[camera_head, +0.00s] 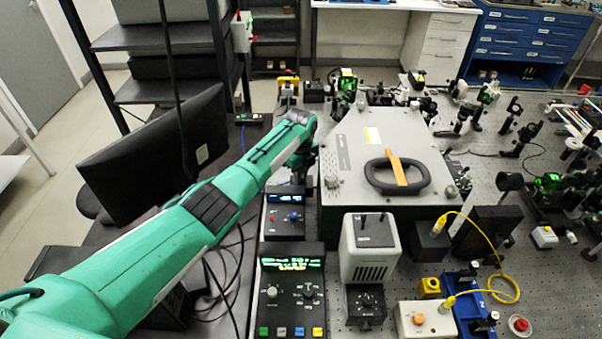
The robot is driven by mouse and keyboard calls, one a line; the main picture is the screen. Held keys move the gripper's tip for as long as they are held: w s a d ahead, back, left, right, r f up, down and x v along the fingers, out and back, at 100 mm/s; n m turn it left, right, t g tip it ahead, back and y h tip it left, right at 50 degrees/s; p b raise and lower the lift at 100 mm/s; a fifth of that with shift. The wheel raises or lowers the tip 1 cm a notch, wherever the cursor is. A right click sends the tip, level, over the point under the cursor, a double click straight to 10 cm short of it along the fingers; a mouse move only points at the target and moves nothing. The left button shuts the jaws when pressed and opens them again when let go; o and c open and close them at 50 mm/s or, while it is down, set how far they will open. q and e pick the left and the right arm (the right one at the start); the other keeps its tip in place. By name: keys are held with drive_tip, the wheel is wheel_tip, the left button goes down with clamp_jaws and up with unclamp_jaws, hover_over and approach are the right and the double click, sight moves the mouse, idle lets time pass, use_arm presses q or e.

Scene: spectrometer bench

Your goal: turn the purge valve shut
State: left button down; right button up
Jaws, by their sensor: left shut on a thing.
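My left gripper (304,167) is at the left side of the large grey spectrometer box (365,140), low beside its wall. My green left arm reaches to it from the lower left, and the wrist covers most of the fingers. The gripper is shut on a small part at this side of the box, which I take to be the purge valve. The valve is hidden behind the wrist and fingers, so its handle angle cannot be told. My right gripper is not in view.
A black oval ring with an orange strap (402,172) lies on the box top. A small control unit (285,215) stands just before the gripper, with a lit controller (290,290) nearer. A monitor (155,150) stands left of the arm. Optics crowd the bench's right.

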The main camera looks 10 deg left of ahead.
use_arm(q)
drive_tip(key=n, duration=0.2)
drive_tip(key=shift+r+n, duration=0.1)
drive_tip(key=shift+n, duration=0.2)
drive_tip(key=shift+w+n+p, duration=0.1)
drive_tip(key=shift+n+p, duration=0.35)
drive_tip(key=shift+n, duration=1.05)
drive_tip(key=c, duration=1.3)
unclamp_jaws()
drive_tip(key=shift+c, duration=0.2)
wheel_tip(320, 180, up, 14)
drive_tip(key=b, duration=0.3)
drive_tip(key=shift+b, duration=0.35)
